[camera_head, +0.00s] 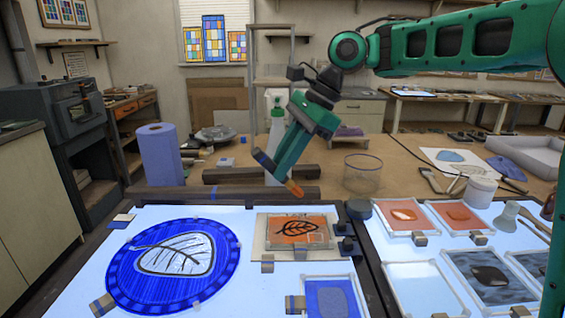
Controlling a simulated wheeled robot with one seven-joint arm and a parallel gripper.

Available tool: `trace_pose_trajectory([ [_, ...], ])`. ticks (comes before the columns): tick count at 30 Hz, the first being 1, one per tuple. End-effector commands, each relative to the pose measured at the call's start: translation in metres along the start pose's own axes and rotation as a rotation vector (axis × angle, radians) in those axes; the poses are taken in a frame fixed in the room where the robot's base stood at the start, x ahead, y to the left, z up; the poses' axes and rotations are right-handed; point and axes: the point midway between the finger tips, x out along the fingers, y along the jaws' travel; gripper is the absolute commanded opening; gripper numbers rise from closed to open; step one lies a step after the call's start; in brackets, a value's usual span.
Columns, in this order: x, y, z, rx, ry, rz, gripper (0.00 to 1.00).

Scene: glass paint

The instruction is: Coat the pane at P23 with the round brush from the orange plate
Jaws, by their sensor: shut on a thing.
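My gripper (280,172) is in the air above the back edge of the light table, left of centre. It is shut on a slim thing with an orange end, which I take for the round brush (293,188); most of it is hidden. Two clear-framed orange panes (403,215) (456,212) lie at the right. No labels are readable, so I cannot tell which pane is at P23 or which thing is the orange plate.
A large blue round pane with a white leaf (172,268) lies at the left. A blue pane (333,297) is at the front.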

Motion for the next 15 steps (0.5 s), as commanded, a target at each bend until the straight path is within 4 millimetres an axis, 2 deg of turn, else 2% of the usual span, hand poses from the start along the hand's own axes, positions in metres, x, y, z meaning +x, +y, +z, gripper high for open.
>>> trace_pose_trajectory([
  [5,0.016,0.004,-0.008,0.002,0.000,0.004,0.00],
  [10,0.040,0.008,-0.020,0.001,0.000,0.004,0.00],
  [15,0.028,0.033,-0.031,0.001,0.002,-0.002,0.00],
])
